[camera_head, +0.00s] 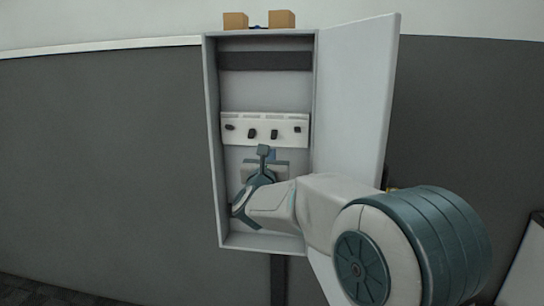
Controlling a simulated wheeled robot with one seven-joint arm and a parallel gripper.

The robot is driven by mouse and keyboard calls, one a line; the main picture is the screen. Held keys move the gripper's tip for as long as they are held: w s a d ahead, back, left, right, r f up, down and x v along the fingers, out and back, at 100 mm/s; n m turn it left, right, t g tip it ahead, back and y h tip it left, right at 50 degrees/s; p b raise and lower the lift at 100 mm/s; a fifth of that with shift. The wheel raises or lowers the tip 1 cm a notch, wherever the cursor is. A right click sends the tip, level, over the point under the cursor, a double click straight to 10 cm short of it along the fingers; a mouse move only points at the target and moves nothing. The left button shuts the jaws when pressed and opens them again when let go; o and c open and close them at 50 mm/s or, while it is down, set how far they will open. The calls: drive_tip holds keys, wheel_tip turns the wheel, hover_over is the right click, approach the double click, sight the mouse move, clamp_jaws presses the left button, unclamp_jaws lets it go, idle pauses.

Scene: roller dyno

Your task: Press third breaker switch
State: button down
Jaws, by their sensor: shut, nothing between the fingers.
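A white breaker strip (264,116) with a row of several black switches is fixed inside an open grey cabinet (211,120). The third switch from the left (274,134) is black and lies right of the middle of the row. The second switch (252,133) is just left of it, and the last switch (297,129) is to its right. My gripper (263,150) is shut and empty. Its tip is just below the strip, under and slightly left of the third switch in the picture. Whether the tip touches anything cannot be told.
The cabinet door (355,95) stands open to the right, and my arm passes in front of its lower part. Two cardboard boxes (236,21) (282,19) sit on top of the cabinet. A pale plate behind my gripper is partly hidden.

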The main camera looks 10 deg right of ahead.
sight(277, 140)
drive_tip(key=f+p+x, duration=0.1)
drive_tip(key=p+x, duration=0.1)
drive_tip(key=x, duration=0.4)
drive_tip(key=shift+r, duration=0.5)
drive_tip(key=shift+w+d+r, duration=0.1)
drive_tip(key=shift+d, duration=0.05)
